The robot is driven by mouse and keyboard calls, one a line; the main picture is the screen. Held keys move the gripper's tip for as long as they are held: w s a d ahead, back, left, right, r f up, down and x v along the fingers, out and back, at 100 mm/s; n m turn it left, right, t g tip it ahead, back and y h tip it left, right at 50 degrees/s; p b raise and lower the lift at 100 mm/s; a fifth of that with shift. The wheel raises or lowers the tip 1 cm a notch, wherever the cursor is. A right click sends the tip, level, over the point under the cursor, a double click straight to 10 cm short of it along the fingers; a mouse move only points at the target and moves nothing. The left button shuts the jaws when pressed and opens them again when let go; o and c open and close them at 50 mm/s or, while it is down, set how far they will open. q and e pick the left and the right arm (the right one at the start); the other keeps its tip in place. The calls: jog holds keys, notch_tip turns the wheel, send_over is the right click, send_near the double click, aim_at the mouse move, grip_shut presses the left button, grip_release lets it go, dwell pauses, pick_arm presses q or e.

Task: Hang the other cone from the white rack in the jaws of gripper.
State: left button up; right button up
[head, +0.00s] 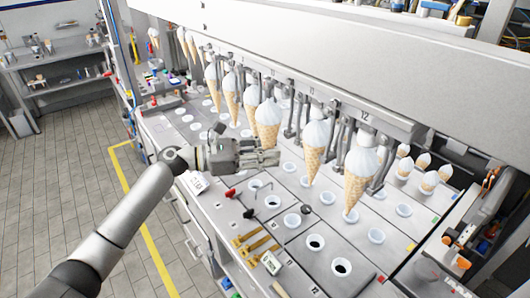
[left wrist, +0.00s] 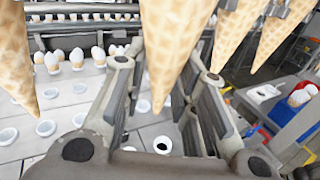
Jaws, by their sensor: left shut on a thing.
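My left gripper (head: 277,158) reaches in from the left below the hanging row. It is shut on the lower part of a waffle cone with a white top (head: 268,112); this cone (left wrist: 176,45) also shows between the fingers in the left wrist view. More cones hang point down from the numbered overhead jaws, among them one by label 12 (head: 360,172) and one left of it (head: 316,145). A white rack (head: 408,187) at the right holds several smaller-looking white-topped cones (head: 430,180). My right gripper is out of view.
The pale worktop has rows of white cups and holes (head: 292,220). Red, black and yellow-handled tools (head: 255,242) lie near its front edge. The overhead rail (head: 365,116) and hanging cones leave little room above the gripper.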

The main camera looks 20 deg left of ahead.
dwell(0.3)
pick_arm(q)
jog(key=shift+w+d, duration=0.65)
jog(key=shift+w, duration=0.15)
jog(key=shift+w+d, duration=0.6)
jog(key=shift+w, duration=0.2)
jog(key=shift+r+p, duration=0.1)
jog(key=shift+p, duration=0.3)
jog(key=shift+f, duration=0.55)
dwell(0.7)
jog(key=o, duration=0.8)
jog(key=shift+s, duration=0.1)
jog(key=shift+o, duration=0.2)
jog(key=o, duration=0.3)
jog(key=shift+o, duration=0.2)
